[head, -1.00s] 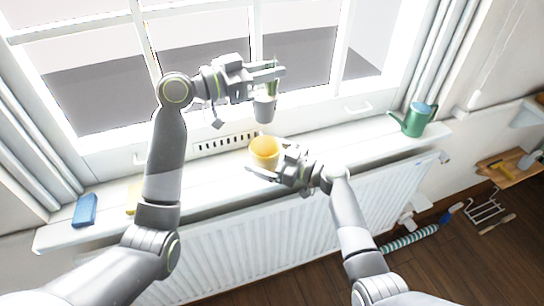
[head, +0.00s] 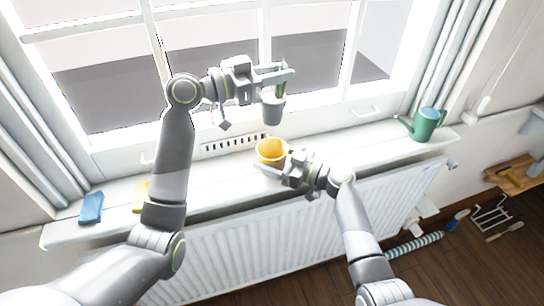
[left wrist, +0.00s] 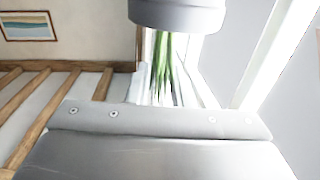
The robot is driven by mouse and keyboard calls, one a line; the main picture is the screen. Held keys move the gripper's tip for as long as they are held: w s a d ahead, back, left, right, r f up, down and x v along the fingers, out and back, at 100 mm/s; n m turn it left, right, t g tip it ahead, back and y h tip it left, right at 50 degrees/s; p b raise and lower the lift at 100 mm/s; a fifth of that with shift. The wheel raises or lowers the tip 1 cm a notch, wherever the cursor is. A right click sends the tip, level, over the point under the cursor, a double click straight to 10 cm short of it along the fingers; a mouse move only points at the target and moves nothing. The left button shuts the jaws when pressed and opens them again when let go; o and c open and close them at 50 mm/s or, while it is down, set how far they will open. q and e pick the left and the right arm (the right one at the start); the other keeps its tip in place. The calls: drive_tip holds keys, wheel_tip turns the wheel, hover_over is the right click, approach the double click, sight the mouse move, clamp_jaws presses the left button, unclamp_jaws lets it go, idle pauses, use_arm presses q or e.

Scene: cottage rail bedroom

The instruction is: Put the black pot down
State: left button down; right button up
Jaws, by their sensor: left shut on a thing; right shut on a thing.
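The black pot (head: 272,109), which looks grey here, holds a green plant (head: 281,82). It hangs upright above the windowsill (head: 225,177), near the window. My left gripper (head: 279,75) is shut on it at the plant's height, just above the pot's body; the exact contact is hard to see. In the left wrist view the pot (left wrist: 178,14) shows at the top with green leaves (left wrist: 164,70) below it. My right gripper (head: 275,168) is shut on a yellow pot (head: 271,150) on the sill, below and near the black pot.
A green watering can (head: 424,125) stands at the sill's right end. A blue block-like thing (head: 91,208) and a yellow thing (head: 141,196), partly hidden by my left arm, are at the left. The sill between the yellow pot and watering can is clear. A radiator (head: 270,232) is below.

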sight(276, 119)
idle(0.5)
use_arm(q)
wheel_tip(276, 119, down, 12)
drive_tip(key=n+t+y, duration=0.1)
drive_tip(key=n+t, duration=0.1)
drive_tip(key=t, duration=0.1)
drive_tip(key=shift+a, duration=0.1)
drive_tip(key=shift+f, duration=2.2)
drive_tip(key=shift+f, duration=0.1)
drive_tip(key=c, duration=1.3)
unclamp_jaws()
drive_tip(key=shift+f, duration=0.1)
